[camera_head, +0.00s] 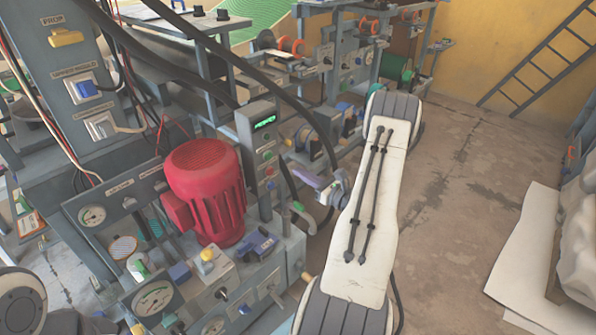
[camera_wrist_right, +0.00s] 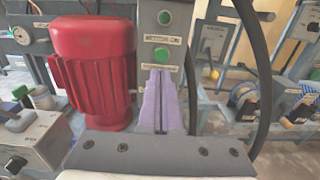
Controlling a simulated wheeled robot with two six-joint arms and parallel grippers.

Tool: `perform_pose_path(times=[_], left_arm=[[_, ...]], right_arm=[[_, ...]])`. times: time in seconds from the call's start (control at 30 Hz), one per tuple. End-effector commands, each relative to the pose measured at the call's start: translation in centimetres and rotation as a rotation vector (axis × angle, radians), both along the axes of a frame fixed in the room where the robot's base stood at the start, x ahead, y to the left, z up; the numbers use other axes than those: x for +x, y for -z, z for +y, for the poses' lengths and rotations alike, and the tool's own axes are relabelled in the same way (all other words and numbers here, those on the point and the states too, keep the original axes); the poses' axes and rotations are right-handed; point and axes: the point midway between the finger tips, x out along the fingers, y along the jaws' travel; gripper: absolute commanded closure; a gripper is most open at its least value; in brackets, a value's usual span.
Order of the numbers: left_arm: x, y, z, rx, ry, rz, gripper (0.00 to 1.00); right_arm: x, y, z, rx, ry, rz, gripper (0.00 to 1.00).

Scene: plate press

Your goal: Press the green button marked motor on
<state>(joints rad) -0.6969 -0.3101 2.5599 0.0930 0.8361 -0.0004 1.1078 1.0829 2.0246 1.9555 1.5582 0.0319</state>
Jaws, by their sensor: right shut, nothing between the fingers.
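A grey upright panel carries an upper green button (camera_wrist_right: 165,17) and a lower green button (camera_wrist_right: 161,55) in the right wrist view. A label (camera_wrist_right: 163,41) that seems to read motor on lies between them. A second label below the lower button is too small to read. The panel's post (camera_head: 258,158) also shows in the head view, left of my right gripper (camera_head: 311,180). Its purple fingers (camera_wrist_right: 161,98) are shut and empty, with the tips just below the lower button in the wrist picture. I cannot tell whether they touch the panel. My left gripper is out of view.
A red motor (camera_head: 207,190) stands left of the panel; it also shows in the right wrist view (camera_wrist_right: 92,65). Gauges, including one dial (camera_head: 153,298), and switches crowd the bench at lower left. Black cables hang close by.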

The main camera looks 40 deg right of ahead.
Motion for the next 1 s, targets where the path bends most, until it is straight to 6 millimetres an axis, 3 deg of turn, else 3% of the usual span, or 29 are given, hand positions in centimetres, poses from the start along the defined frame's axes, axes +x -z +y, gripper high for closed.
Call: perform_pose_path(times=[0.3,0.5,0.7,1.0], left_arm=[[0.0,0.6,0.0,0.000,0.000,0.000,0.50],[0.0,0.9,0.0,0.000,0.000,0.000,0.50],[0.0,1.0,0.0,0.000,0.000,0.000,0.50],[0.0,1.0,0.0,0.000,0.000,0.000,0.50]], right_arm=[[6.9,0.1,0.7,-0.004,-0.005,-0.001,1.00],[10.1,0.1,0.9,-0.001,-0.003,-0.001,1.00],[11.5,0.0,0.9,0.000,-0.001,0.000,1.00],[11.6,0.0,0.9,0.000,0.000,0.000,1.00]])
